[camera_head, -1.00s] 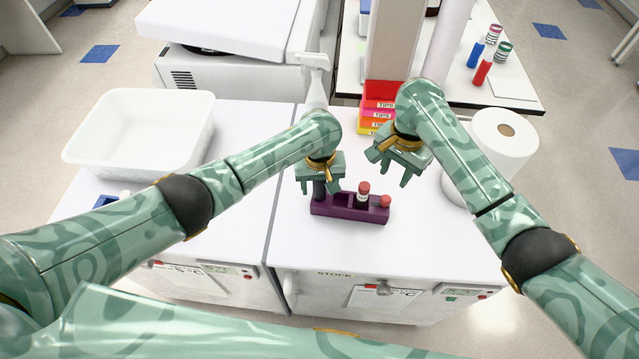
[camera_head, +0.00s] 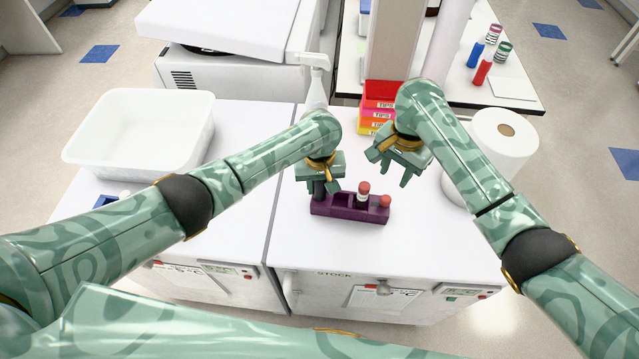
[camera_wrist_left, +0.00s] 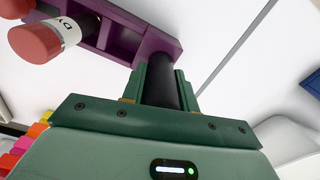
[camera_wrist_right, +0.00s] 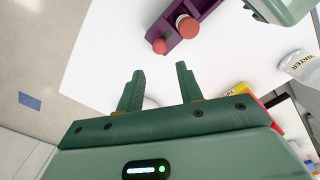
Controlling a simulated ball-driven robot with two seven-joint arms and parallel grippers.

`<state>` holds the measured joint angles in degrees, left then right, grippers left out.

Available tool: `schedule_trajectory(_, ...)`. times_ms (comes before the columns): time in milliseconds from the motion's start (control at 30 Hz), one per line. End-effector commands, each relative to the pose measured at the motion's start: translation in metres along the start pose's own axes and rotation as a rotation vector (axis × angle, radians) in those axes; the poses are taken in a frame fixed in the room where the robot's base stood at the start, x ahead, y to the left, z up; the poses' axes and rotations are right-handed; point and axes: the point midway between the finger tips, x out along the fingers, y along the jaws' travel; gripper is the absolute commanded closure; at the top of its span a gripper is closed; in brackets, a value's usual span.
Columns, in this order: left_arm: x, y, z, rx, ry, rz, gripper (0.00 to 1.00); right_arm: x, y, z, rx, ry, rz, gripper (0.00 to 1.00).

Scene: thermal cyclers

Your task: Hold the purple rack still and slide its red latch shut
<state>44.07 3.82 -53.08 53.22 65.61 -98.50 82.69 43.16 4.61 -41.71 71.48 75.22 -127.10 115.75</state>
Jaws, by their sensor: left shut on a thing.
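The purple rack (camera_head: 347,210) lies on the white counter; it also shows in the left wrist view (camera_wrist_left: 127,42) and right wrist view (camera_wrist_right: 178,38). A dark post (camera_wrist_left: 160,82) stands at its left end. My left gripper (camera_head: 320,190) is shut on this post, with a finger on each side. A red-capped vial (camera_head: 363,189) stands upright in the rack. A red knob (camera_head: 384,201), seemingly the latch, is at the right end; it also shows in the right wrist view (camera_wrist_right: 159,46). My right gripper (camera_head: 396,180) is open and empty, above and behind that end.
A paper towel roll (camera_head: 503,140) stands to the right. Stacked tip boxes (camera_head: 378,108) and a white bottle (camera_head: 316,90) stand behind. A white tub (camera_head: 140,130) is at the left. The counter in front and right of the rack is clear.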

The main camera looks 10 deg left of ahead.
Motion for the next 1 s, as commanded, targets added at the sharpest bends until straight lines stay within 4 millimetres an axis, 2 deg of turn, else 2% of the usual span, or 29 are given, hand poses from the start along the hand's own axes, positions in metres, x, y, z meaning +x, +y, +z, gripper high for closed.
schedule_trajectory(167, -0.001, 0.000, 0.000, 0.000, 0.000, 0.001, 0.97, 0.000, 0.000, 0.000, 0.000, 0.000, 0.000, 0.64)
schedule_trajectory(200, -0.001, 0.000, 0.000, 0.000, 0.000, 0.001, 0.97, 0.000, 0.000, 0.000, 0.000, 0.000, 0.000, 0.75)
schedule_trajectory(300, -0.001, 0.000, 0.000, 0.000, 0.001, 0.001, 0.97, 0.000, 0.000, 0.000, 0.000, 0.000, 0.000, 1.00)
schedule_trajectory(433, -0.001, 0.000, 0.000, 0.000, 0.001, 0.001, 0.97, 0.004, 0.002, 0.002, 0.000, -0.007, 0.005, 1.00)
schedule_trajectory(533, -0.001, 0.000, 0.000, 0.000, 0.000, 0.001, 0.97, 0.023, 0.018, 0.008, 0.012, -0.033, 0.037, 1.00)
schedule_trajectory(567, 0.000, 0.000, 0.000, 0.000, 0.000, 0.001, 0.97, 0.033, 0.027, 0.009, 0.021, -0.043, 0.054, 1.00)
schedule_trajectory(667, 0.000, 0.000, 0.000, 0.000, 0.000, 0.001, 0.97, 0.073, 0.078, 0.014, 0.062, -0.082, 0.130, 1.00)
schedule_trajectory(767, 0.000, 0.000, 0.000, 0.000, 0.000, 0.001, 0.97, 0.117, 0.153, 0.023, 0.140, -0.104, 0.181, 1.00)
schedule_trajectory(800, 0.000, 0.000, 0.000, 0.000, 0.000, 0.001, 0.97, 0.132, 0.184, 0.029, 0.184, -0.108, 0.164, 1.00)
schedule_trajectory(833, 0.000, 0.000, 0.000, 0.000, 0.000, 0.001, 0.97, 0.141, 0.204, 0.034, 0.215, -0.106, 0.136, 1.00)
schedule_trajectory(900, 0.000, 0.000, 0.000, 0.000, 0.000, 0.001, 0.97, 0.148, 0.233, 0.041, 0.260, -0.086, 0.036, 1.00)
schedule_trajectory(1000, 0.000, 0.000, 0.000, 0.000, 0.000, 0.001, 0.97, 0.139, 0.244, 0.045, 0.278, -0.043, -0.140, 1.00)
